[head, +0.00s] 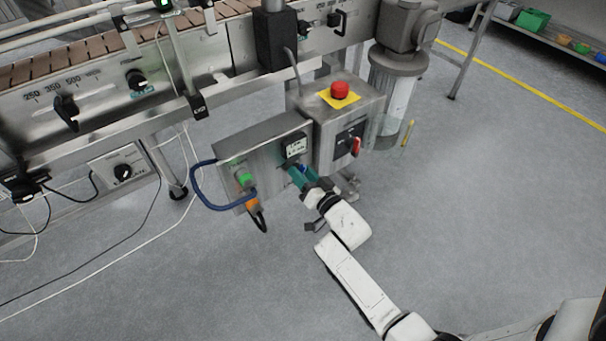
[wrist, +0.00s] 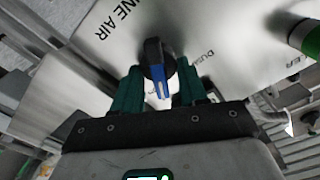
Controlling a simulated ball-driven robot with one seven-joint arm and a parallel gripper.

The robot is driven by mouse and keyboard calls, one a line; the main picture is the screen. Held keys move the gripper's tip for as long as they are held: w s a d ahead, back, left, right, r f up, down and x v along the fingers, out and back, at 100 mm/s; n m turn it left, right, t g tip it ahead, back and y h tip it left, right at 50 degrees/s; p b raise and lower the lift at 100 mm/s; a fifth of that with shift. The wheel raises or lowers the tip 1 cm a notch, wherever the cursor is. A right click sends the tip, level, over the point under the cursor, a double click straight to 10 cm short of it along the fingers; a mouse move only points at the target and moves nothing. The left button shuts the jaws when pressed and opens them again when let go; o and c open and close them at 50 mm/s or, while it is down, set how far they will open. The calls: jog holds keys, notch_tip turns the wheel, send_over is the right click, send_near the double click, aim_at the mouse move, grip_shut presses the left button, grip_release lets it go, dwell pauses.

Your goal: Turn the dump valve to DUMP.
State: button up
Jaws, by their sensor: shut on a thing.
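The dump valve handle (wrist: 155,62) has a black hub and a blue lever with a white pointer line. In the wrist view it sits between the two green fingers of my gripper (wrist: 158,88), which is shut on it. The pointer end faces the gripper's palm. The grey panel (wrist: 110,50) behind it carries "…INE AIR" lettering at upper left and lettering like DUMP to the right of the handle. In the head view my gripper (head: 303,178) is at the right part of the box front (head: 270,172), and mostly hides the valve.
The box also carries a green button (head: 244,178), an orange fitting (head: 254,205) and a looping blue hose (head: 197,190). Beside it stands a grey box with a red mushroom button (head: 340,90) and a red switch handle (head: 356,146). The floor at the right is clear.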

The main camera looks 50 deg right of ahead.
jog(key=shift+w+a+f+n+b, duration=0.15)
jog(key=shift+n+b, duration=0.75)
jog(key=shift+n, duration=1.55)
jog(key=shift+s+a+r+n+b, duration=0.15)
jog(key=shift+n+b, duration=0.8)
jog(key=shift+n, duration=1.45)
jog(key=shift+w+a+f+n+b, duration=0.15)
jog(key=shift+n+b, duration=0.75)
jog(key=shift+n, duration=1.55)
jog(key=o, duration=1)
jog(key=shift+a, duration=0.1)
jog(key=p+v, duration=0.1)
jog(key=v, duration=1)
jog(key=shift+p, duration=0.35)
jog(key=shift+w, duration=0.1)
